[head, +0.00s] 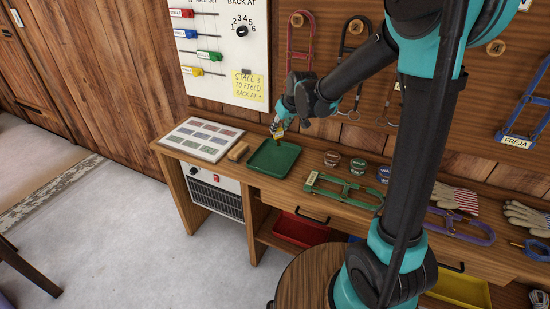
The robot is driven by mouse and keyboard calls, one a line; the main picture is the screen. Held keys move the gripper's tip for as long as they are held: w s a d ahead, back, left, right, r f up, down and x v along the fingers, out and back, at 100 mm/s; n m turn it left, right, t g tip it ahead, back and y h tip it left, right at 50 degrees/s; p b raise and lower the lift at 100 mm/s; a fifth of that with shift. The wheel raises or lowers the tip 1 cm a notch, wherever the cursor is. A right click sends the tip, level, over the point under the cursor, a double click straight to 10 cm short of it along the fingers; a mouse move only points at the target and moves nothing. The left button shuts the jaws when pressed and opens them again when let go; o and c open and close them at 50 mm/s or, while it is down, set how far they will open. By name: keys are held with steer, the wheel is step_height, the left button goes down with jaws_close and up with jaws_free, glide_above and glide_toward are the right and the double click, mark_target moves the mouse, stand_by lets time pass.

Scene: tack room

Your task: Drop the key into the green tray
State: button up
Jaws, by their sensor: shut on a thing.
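The green tray (272,160) lies near the left end of the wooden bench and looks empty. My gripper (278,129) points down just above the tray's back edge. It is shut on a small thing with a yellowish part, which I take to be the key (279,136). The key hangs below the fingers, apparently clear of the tray floor. Its shape is too small to make out.
A framed sample board (202,138) and a wooden block (238,151) lie left of the tray. A red bin (300,231) sits below.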

mark_target(279, 135)
steer(key=shift+f, duration=1.75)
steer(key=o, duration=1.2)
steer(key=shift+s+r, duration=0.1)
steer(key=shift+r, duration=0.05)
steer(key=v, duration=1.1)
steer(key=shift+s+d+r, duration=0.1)
steer(key=shift+s+r, duration=0.05)
steer(key=shift+r, duration=0.2)
